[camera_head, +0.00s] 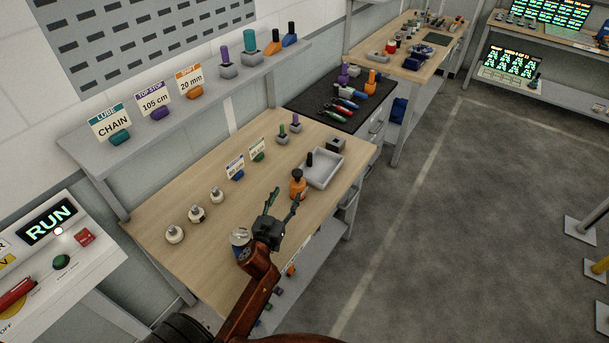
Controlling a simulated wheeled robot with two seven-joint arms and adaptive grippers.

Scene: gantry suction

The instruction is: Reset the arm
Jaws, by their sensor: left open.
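My left gripper (283,203) hangs over the front part of the wooden workbench (190,262), its arm coming up from the bottom of the view. Its two dark fingers are spread apart with nothing seen between them. An orange bottle-like item with a dark top (298,183) stands just beyond the fingertips. A grey tray (322,168) lies behind that item. A small round item with a light top (240,238) is beside the gripper, partly hidden by it. My right gripper is not in view.
Several small white-and-dark pots (196,213) stand on the bench's left part. A shelf (185,110) with sign cards runs along the wall. A control panel with a RUN display (47,222) is at the left. Open grey floor (430,230) lies to the right.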

